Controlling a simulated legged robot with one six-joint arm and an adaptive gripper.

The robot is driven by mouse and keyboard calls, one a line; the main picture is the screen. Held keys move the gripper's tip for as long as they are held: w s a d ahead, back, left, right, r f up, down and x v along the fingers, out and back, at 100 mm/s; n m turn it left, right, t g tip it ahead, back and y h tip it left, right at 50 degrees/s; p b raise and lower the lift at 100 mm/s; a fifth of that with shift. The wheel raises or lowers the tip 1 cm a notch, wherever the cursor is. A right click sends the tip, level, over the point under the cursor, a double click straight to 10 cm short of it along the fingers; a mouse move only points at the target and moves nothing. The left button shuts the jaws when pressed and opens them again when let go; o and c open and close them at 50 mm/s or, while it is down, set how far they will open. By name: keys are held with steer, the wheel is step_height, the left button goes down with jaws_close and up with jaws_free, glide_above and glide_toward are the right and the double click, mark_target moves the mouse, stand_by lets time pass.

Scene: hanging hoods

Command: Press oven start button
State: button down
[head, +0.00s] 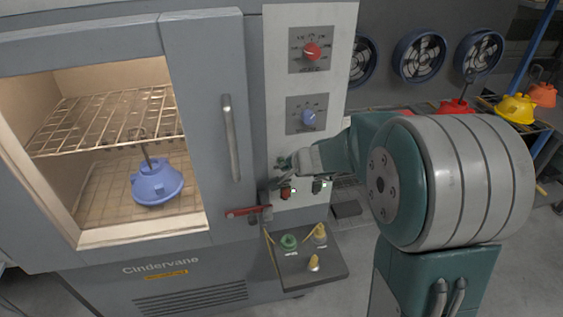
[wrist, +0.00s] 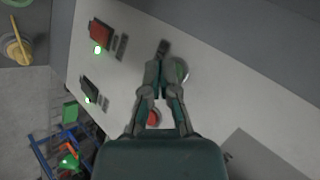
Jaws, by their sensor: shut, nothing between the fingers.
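The oven's light control panel (head: 332,90) stands upright to the right of the oven door. My gripper (head: 285,163) is at the lower part of this panel, its fingers pointing at the panel face. In the wrist view my gripper (wrist: 164,72) is shut and empty. A round green button (wrist: 181,72) in a pale ring shows just right of the fingertips, partly covered by them. A red button (wrist: 153,117) shows between the finger links, partly hidden. I cannot tell whether the fingertips touch the panel or the green button. No button label is readable.
The oven door handle (head: 230,138) is to the left. A small shelf (head: 325,273) with green and yellow fittings juts out below. A blue hood (head: 157,182) sits inside the oven.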

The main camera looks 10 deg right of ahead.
steer(key=shift+w, duration=0.35)
stand_by(0.7)
steer(key=shift+s, duration=0.8)
steer(key=s, duration=0.5)
stand_by(0.5)
steer(key=shift+r, duration=0.1)
stand_by(0.5)
